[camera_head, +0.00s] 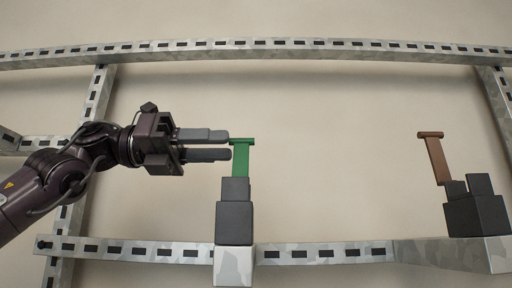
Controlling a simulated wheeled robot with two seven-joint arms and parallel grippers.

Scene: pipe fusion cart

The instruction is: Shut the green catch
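The green catch (241,160) stands upright on a dark grey block (235,215), with a short crossbar at its top. The block sits on a post of the metal frame. My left gripper (229,147) comes in from the left at the height of the catch's top. Its two grey fingers point right, with a narrow gap between them. Their tips are close to the left side of the catch; I cannot tell whether they touch it. Nothing shows between the fingers. My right gripper is not in view.
A brown catch (435,160) leans slightly left on another dark block (475,210) at the right. Slotted metal rails run along the top (330,50) and bottom (325,253). The space between the two catches is clear, with a plain wall behind.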

